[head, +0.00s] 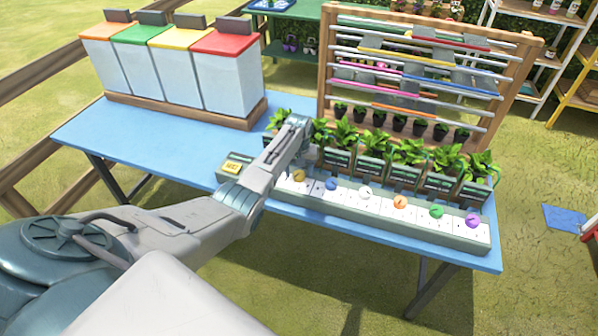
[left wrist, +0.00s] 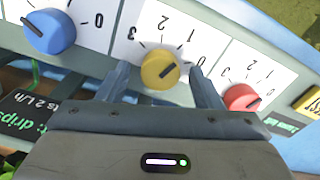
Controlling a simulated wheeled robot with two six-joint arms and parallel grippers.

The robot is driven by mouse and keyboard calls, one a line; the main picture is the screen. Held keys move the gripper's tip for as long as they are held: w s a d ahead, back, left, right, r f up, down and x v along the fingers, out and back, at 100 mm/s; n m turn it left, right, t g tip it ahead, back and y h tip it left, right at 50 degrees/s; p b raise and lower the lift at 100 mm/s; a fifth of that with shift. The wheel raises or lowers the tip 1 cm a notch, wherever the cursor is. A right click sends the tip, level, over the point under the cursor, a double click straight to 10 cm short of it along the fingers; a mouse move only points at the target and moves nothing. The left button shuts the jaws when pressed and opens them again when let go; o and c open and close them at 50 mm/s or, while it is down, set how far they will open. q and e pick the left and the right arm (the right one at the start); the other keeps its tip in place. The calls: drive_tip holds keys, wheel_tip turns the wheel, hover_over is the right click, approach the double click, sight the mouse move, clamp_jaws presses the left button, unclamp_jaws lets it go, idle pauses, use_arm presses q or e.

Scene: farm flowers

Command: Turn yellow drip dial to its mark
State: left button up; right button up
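The yellow dial (head: 299,175) sits on a white plate in the long dial strip on the blue table. My left gripper (left wrist: 160,76) is open, one finger on each side of the dial, with gaps visible. In the head view the left arm reaches over the strip's left part; its fingertips are hard to make out. My right gripper is not in view.
A blue dial (left wrist: 50,31) and a red dial (left wrist: 241,97) flank the yellow one. The strip (head: 420,232) also carries white, orange, green and purple dials. Potted plants (head: 408,152) stand close behind it. Lidded bins (head: 225,80) stand at the back left.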

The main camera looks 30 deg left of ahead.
sight(299, 173)
use_arm(q)
wheel_tip(299, 173, up, 11)
drive_tip(key=b, duration=0.2)
idle(0.5)
drive_tip(key=shift+f, duration=0.15)
